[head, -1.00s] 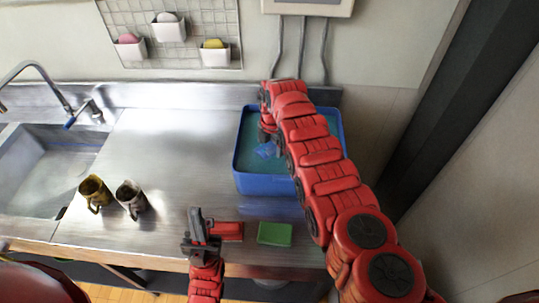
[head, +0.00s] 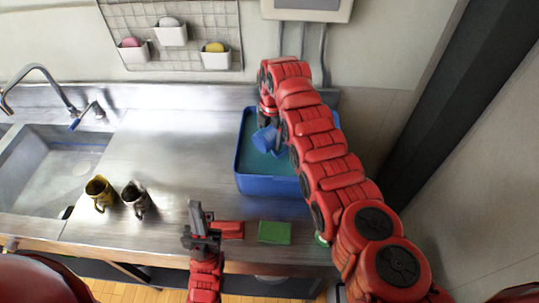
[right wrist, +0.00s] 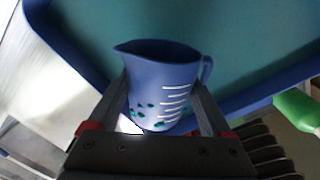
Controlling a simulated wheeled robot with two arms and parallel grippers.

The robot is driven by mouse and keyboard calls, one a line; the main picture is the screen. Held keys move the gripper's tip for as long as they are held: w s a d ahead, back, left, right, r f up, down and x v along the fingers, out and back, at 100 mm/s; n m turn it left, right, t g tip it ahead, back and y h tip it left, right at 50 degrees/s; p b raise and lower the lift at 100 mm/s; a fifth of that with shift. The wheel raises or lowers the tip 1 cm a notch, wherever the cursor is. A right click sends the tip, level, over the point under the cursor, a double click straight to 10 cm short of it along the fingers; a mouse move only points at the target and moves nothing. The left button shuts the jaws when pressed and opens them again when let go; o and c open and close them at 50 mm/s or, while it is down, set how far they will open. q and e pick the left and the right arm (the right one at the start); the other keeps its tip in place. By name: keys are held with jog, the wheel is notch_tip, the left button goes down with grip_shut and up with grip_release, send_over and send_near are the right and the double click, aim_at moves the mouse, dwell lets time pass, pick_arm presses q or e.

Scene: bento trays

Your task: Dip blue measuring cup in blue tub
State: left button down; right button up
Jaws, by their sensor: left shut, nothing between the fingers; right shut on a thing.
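The blue measuring cup (head: 265,139) is over the blue tub (head: 268,184), which holds teal liquid. My right gripper (head: 267,118) is shut on the cup. In the right wrist view the cup (right wrist: 165,84) sits between the two fingers, with white measuring lines, teal spots, a spout at left and a handle at right. The tub's teal inside and blue rim (right wrist: 66,42) show behind it. The cup looks tilted in the head view and appears above the liquid. My left gripper (head: 198,212) is shut and empty near the counter's front edge.
A green sponge (head: 274,232) and a red block-like thing (head: 230,229) lie beside my left gripper. A yellow mug (head: 100,192) and a grey mug (head: 136,200) stand near the sink (head: 50,170). A green bottle (right wrist: 298,110) shows at right. The counter's middle is clear.

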jog(key=shift+r+b, duration=0.3)
jog(key=shift+r, duration=4.2)
